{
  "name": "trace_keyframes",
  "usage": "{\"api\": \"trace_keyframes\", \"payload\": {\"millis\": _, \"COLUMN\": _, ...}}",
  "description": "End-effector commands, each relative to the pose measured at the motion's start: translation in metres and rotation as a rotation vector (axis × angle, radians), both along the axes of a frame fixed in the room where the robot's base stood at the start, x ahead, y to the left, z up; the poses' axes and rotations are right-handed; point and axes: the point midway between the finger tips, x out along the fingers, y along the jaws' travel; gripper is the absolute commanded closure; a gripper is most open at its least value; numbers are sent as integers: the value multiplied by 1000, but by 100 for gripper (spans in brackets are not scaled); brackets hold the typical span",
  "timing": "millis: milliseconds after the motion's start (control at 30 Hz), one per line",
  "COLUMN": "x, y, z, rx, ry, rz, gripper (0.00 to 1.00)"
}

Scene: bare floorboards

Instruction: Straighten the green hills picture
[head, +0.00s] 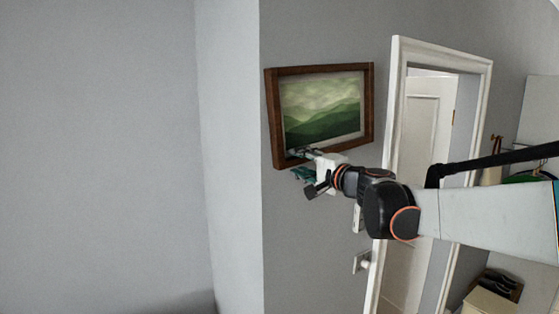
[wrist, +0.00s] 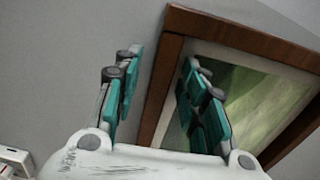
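The green hills picture (head: 320,108) hangs on the grey wall in a brown wooden frame. It looks tilted, its left side lower than the door frame's lines suggest. My gripper (head: 302,163) is at the frame's lower left part in the head view. In the wrist view my gripper (wrist: 160,98) is open, its teal finger pads wide apart. A frame edge (wrist: 158,92) shows between them; the right finger overlaps the picture and the left finger is against bare wall. I cannot tell whether either finger touches the frame.
A white door frame (head: 389,150) with a door ajar stands right of the picture. A wall corner (head: 261,200) is close on the left. A white switch (head: 361,262) is on the wall below. A small cabinet (head: 490,302) stands at lower right.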

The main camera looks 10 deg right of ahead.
Motion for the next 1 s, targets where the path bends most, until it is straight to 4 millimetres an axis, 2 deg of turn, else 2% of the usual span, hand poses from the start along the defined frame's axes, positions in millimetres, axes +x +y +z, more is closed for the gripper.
{"api": "trace_keyframes", "payload": {"millis": 267, "x": 0, "y": 0, "z": 0, "rx": 0, "ry": 0, "rz": -1, "gripper": 62}}
{"api": "trace_keyframes", "payload": {"millis": 300, "x": 1, "y": 0, "z": 0, "rx": 0, "ry": 0, "rz": -1, "gripper": 64}}
{"api": "trace_keyframes", "payload": {"millis": 467, "x": 0, "y": 0, "z": 0, "rx": 0, "ry": 0, "rz": -1, "gripper": 100}}
{"api": "trace_keyframes", "payload": {"millis": 1000, "x": -5, "y": 12, "z": 12, "rx": 99, "ry": 41, "rz": -1, "gripper": 100}}
